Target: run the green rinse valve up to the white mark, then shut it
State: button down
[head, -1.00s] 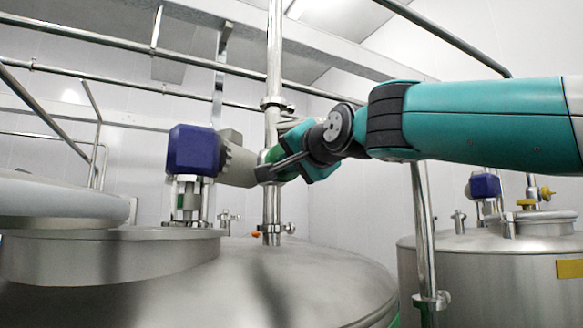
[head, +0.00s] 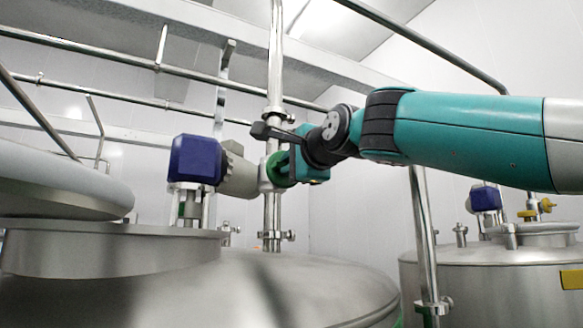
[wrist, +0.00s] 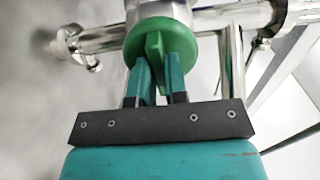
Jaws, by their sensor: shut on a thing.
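The green rinse valve (wrist: 185,42) is a round green handwheel with a raised grip bar, mounted on a steel pipe. In the wrist view my gripper (wrist: 161,75) has one teal finger on each side of the bar and is shut on it. In the head view the green valve (head: 276,168) shows only in part, as a green rim left of my wrist. My gripper (head: 294,165) reaches it from the right. I cannot make out the white mark in either view.
A blue motor (head: 195,158) with a grey gearbox sits just left of the valve, above a large steel tank (head: 300,283). A vertical steel pipe (head: 274,60) runs through the valve. A second tank (head: 480,262) stands at the right.

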dwell(0.5)
jog(key=c, duration=1.1)
grip_release()
jog(key=shift+c, duration=0.2)
jog(key=b+v, duration=0.7)
jog(key=v, duration=1)
jog(key=shift+s, duration=0.15)
